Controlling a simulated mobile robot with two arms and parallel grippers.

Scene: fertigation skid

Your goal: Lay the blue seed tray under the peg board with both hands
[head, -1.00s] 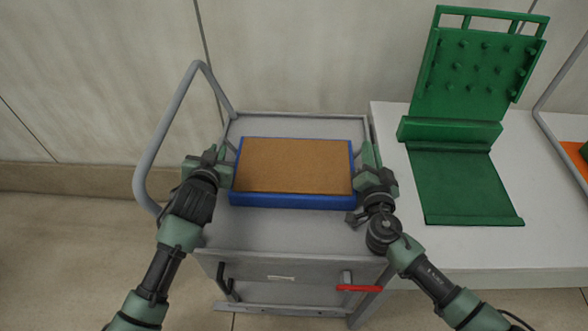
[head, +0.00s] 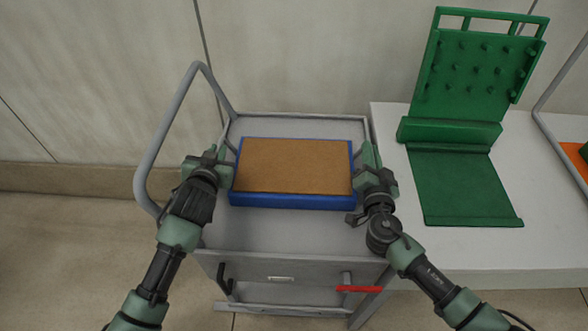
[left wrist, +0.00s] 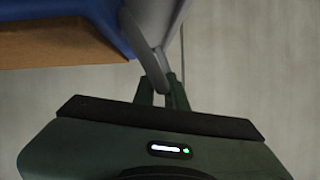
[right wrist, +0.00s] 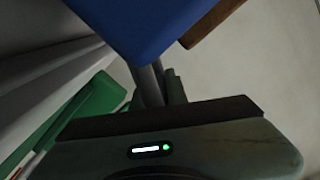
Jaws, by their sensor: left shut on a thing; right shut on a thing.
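The blue seed tray (head: 290,201), filled with a flat brown surface, is over the top of the grey cart in the head view. My left gripper (head: 226,158) is shut on its left side and my right gripper (head: 368,158) is shut on its right side. The tray's blue wall also shows in the left wrist view (left wrist: 60,10) and the right wrist view (right wrist: 140,25). The green peg board (head: 470,75) stands upright at the right, with a flat green base (head: 462,185) in front of it. Whether the tray touches the cart top is unclear.
The grey cart (head: 280,235) has a tall bent handle (head: 165,125) at its left and a red lever (head: 358,289) at its front. The white table (head: 540,240) adjoins the cart on the right. The green base is bare. An orange item (head: 574,160) is at the right edge.

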